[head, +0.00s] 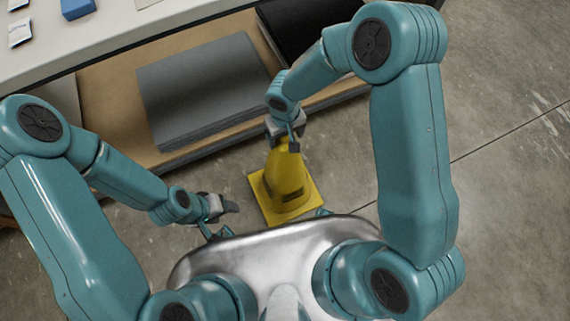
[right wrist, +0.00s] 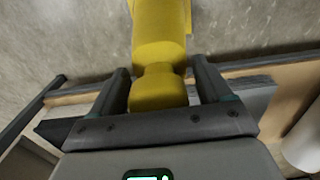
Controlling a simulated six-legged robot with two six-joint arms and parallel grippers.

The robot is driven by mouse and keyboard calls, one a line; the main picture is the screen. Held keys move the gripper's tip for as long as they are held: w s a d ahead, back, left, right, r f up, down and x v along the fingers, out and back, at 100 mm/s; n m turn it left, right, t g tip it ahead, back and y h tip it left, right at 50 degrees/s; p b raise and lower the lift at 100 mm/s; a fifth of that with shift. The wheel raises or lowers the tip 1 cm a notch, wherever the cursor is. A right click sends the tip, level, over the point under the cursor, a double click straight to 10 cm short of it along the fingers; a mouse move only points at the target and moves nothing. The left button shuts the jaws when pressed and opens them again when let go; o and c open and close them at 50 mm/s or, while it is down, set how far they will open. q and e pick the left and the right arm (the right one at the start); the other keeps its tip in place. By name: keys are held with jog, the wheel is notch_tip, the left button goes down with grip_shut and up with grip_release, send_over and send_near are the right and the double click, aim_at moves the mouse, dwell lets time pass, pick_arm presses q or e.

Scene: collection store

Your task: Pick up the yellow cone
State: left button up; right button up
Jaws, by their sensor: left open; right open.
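The yellow cone (head: 286,180) stands upright on its square base on the concrete floor, in front of the shelf unit. My right gripper (head: 286,142) is at the cone's top. In the right wrist view, the cone's narrow top (right wrist: 158,88) lies between the two open fingers of my right gripper (right wrist: 160,85), with small gaps visible at the sides. The lower part of the cone runs out of that view at the top. My left gripper (head: 220,212) is open and empty, to the left of the cone and apart from it.
A shelf unit stands behind the cone, with grey flat boards (head: 200,85) on its wooden lower shelf (head: 115,115). Its white top (head: 120,30) holds a blue block (head: 77,8) and small packets (head: 20,32). The floor (head: 510,130) at the right is clear.

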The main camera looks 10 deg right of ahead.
jog(key=shift+w, duration=0.1)
grip_shut()
jog(key=shift+r, duration=0.15)
